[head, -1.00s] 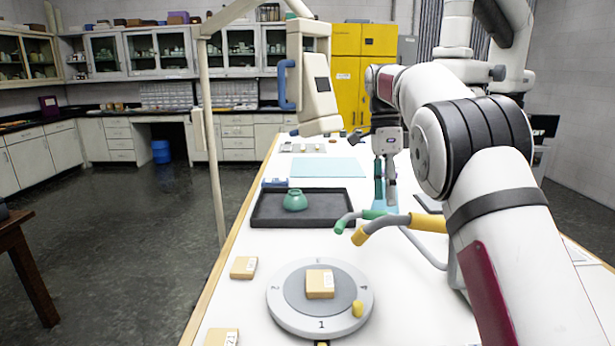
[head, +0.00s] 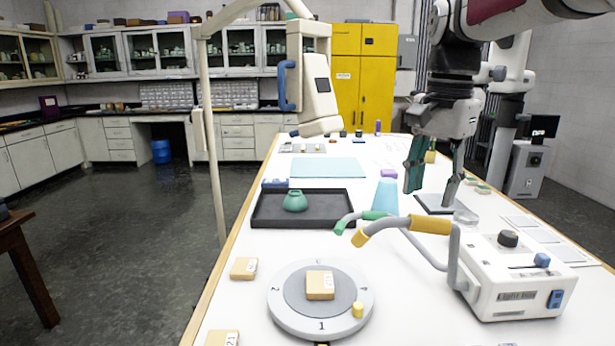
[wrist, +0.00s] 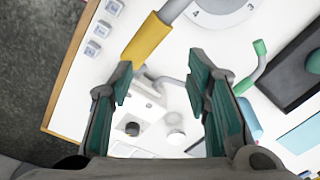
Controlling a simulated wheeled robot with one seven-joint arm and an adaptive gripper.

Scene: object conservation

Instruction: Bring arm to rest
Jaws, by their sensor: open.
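My gripper (head: 431,182) is open and points down over the right part of the white table (head: 400,300) in the head view. Nothing is between its fingers. In the wrist view my gripper (wrist: 165,100) shows two spread green-padded fingers, with the white light box behind them. My arm comes in from the upper right of the head view. A light blue cup-like thing (head: 385,197) stands on the table just left of the fingers and looks apart from them.
A white light box (head: 520,282) with yellow- and green-banded bent arms (head: 430,225) stands at front right. A round turntable (head: 285,312) bears a tan block (head: 320,285). A black tray (head: 335,215) holds a green pot (head: 295,201).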

